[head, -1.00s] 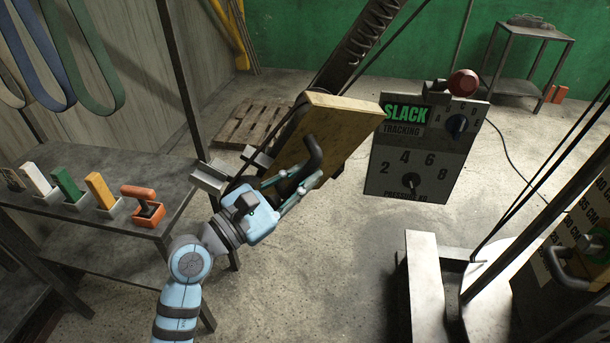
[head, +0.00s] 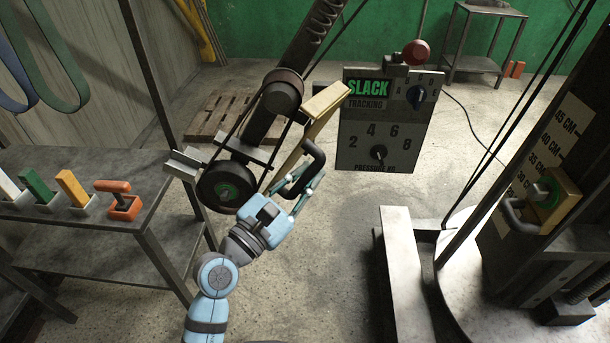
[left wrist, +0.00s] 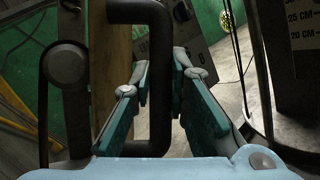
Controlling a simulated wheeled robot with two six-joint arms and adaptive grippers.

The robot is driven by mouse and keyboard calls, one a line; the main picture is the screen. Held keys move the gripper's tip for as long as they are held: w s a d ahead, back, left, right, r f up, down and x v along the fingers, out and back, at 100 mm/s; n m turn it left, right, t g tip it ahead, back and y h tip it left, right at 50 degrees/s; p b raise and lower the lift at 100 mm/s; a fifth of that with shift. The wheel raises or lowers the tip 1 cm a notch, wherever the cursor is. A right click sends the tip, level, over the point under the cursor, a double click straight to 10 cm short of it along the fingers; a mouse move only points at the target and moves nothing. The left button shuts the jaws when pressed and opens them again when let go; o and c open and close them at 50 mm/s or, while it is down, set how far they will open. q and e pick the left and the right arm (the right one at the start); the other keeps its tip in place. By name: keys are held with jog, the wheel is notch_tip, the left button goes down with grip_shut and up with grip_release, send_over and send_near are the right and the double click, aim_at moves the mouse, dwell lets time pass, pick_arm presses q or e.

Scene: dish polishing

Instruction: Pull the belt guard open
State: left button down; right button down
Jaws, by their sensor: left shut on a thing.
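The belt guard (head: 324,103) is a yellow-brown panel, now seen nearly edge-on and swung out to the right of the belt. It also shows in the left wrist view (left wrist: 109,70). Its black handle (head: 313,158) is a bent bar on its face. My left gripper (head: 306,186) is shut on the handle. In the left wrist view the teal finger pads (left wrist: 160,92) lie on either side of the handle bar (left wrist: 158,115). The belt's upper wheel (head: 282,92) and lower wheel (head: 228,188) are uncovered. My right gripper is not in view.
A control board (head: 382,125) reading SLACK stands close right of the guard. A metal table (head: 75,170) with coloured blocks and an orange-handled tool (head: 120,200) is at the left. A dark column with a height scale (head: 560,120) stands at the right. Concrete floor lies open between.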

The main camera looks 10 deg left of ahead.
pick_arm(q)
jog(key=c, duration=1.8)
grip_release()
jog(key=v, duration=1.1)
jog(key=shift+s, duration=0.4)
